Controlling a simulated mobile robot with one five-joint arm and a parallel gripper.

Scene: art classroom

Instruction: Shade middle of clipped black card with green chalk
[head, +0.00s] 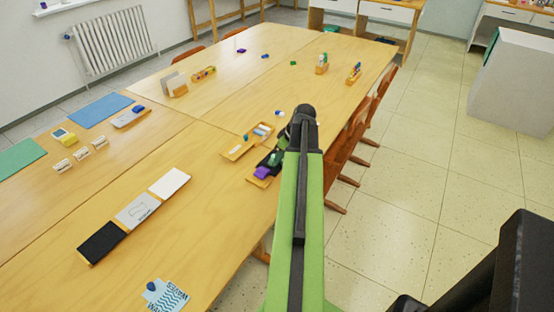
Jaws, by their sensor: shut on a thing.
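The black card (102,243) lies flat on the near table at the lower left, at the end of a row with a grey card (138,211) and a white card (170,182). Its clip is too small to make out. My gripper (279,150) is far to the right of the black card, low over the small trays at the table's right edge. My own arm hides most of it. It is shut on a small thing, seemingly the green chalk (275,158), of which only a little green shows.
A wooden tray (238,155) with chalk-like pieces and a purple block (263,172) are beside my gripper. Chairs (350,150) line the right edge. The table between trays and cards is clear.

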